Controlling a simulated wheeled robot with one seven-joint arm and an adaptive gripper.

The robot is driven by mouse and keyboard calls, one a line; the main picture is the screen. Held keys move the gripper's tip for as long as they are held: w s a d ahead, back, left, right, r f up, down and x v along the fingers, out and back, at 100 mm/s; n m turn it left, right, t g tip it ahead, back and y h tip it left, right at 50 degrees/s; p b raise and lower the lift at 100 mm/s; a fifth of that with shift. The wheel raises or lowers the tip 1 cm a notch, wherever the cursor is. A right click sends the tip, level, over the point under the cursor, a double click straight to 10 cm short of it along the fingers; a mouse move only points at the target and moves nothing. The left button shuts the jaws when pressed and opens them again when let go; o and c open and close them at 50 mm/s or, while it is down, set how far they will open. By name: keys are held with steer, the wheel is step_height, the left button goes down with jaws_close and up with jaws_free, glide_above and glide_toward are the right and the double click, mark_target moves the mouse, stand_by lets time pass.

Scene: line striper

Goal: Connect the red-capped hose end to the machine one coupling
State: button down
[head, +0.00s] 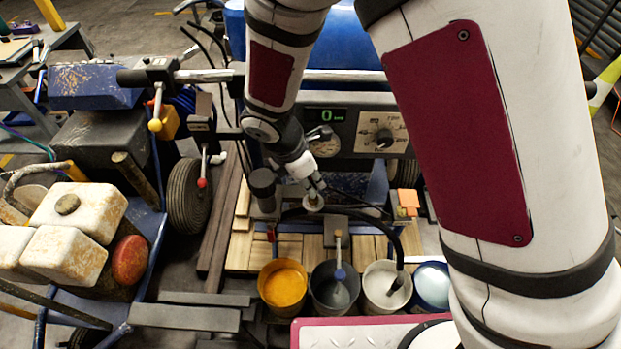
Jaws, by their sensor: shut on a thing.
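My gripper (312,193) is low in the middle of the head view, in front of the machine's panel. Its fingers are small here and are shut on a hose end, a pale round fitting (313,206) showing at their tips. A black hose (383,222) curves from beside the fitting to the right and down into a white bucket. I cannot make out a red cap on the held end. The line striper machine (345,115) stands behind, with a gauge, a dial and a green "0" display. I cannot identify the machine one coupling; my arm hides part of the area.
An orange bucket (283,288), a dark bucket (335,288), a white bucket (386,288) and a blue one (432,286) stand in front of a wooden pallet (240,246). A cart with pale jugs (78,212) stands left. A red-knobbed lever (202,183) stands near the wheel.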

steer(key=shift+d+r, duration=0.1)
steer(key=shift+r, duration=0.1)
stand_by(0.6)
steer(key=c, duration=1.1)
jaws_free()
steer(key=shift+r, duration=0.1)
steer(key=p+v, duration=0.3)
steer(key=v, duration=0.4)
steer(key=shift+p, duration=0.35)
